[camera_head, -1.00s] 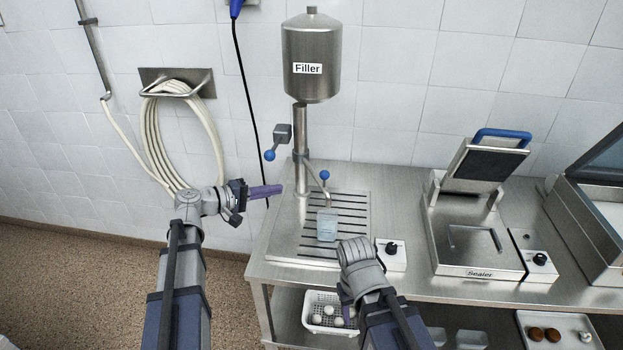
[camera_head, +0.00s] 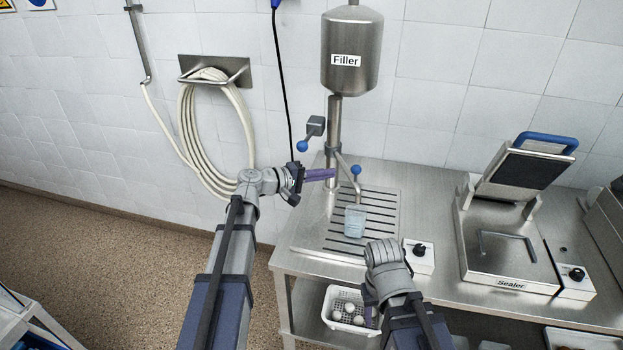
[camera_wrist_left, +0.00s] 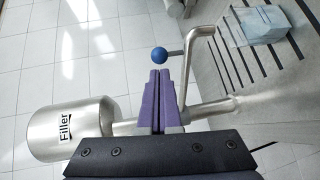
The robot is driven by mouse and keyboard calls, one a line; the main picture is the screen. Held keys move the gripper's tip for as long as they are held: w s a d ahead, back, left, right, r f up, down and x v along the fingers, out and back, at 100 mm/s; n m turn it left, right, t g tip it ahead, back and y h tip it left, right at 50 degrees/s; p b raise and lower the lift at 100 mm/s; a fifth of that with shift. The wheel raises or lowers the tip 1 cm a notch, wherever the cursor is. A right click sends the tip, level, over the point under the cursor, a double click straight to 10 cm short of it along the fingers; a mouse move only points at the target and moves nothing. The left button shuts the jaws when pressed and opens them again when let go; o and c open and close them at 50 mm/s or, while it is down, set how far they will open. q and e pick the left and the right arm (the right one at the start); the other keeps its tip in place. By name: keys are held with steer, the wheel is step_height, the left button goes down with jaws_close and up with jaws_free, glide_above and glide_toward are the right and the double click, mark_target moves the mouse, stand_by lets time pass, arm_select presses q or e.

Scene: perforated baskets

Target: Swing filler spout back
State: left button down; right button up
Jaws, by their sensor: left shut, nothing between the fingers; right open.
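The filler (camera_head: 350,55) is a steel tank on a post. Its bent spout (camera_head: 346,172) reaches over the slotted drip tray, with a blue knob (camera_head: 355,170) on it. A pale blue container (camera_head: 355,222) stands on the tray near the spout's end. My left gripper (camera_head: 334,173) is shut and empty, its purple fingers beside the post and spout. In the left wrist view the fingertips (camera_wrist_left: 158,72) lie close to the blue knob (camera_wrist_left: 159,55) and spout (camera_wrist_left: 190,62); I cannot tell if they touch. My right gripper (camera_head: 370,297) is open, low in front of the bench, its fingers mostly hidden.
A control box (camera_head: 418,255) and the sealer (camera_head: 508,245) stand to the right. A white basket (camera_head: 346,308) with white balls is below. A coiled hose (camera_head: 206,135) hangs on the wall.

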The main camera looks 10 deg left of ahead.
mark_target(352, 171)
arm_select(q)
steer(key=x, duration=0.5)
steer(key=shift+w+d+b, duration=0.2)
steer(key=shift+d+b, duration=0.1)
steer(key=shift+b, duration=0.1)
arm_select(e)
steer(key=shift+f, duration=0.55)
